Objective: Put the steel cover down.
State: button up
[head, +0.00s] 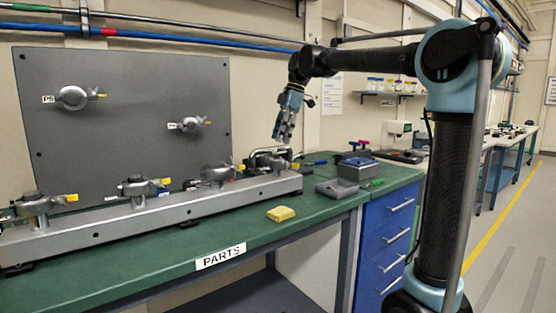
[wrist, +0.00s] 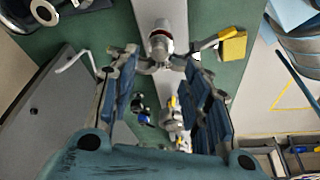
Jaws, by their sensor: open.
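My gripper (head: 281,138) is open in the head view, pointing down above the far end of the grey rail (head: 150,213). In the wrist view my gripper (wrist: 160,62) has its two blue-padded fingers apart, with no object clearly held between them. A metal fitting (wrist: 161,40) shows beyond the fingertips; I cannot tell whether they touch it. I cannot make out for sure which thing is the steel cover. A low grey box-like piece (head: 337,188) lies on the green bench near its right end, apart from my gripper.
Several clamps with yellow-tipped levers, such as this one (head: 138,188), stand along the rail. A yellow block (head: 281,214) lies in front of it. A blue-grey box (head: 357,168) stands behind the grey piece. The green bench (head: 240,232) is clear around the yellow block.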

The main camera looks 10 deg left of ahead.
aim_at(277, 156)
jog(key=shift+x, duration=2.95)
jog(key=shift+w+d, duration=0.1)
jog(key=shift+w, duration=0.05)
jog(key=c, duration=1)
jog(key=shift+o, duration=0.2)
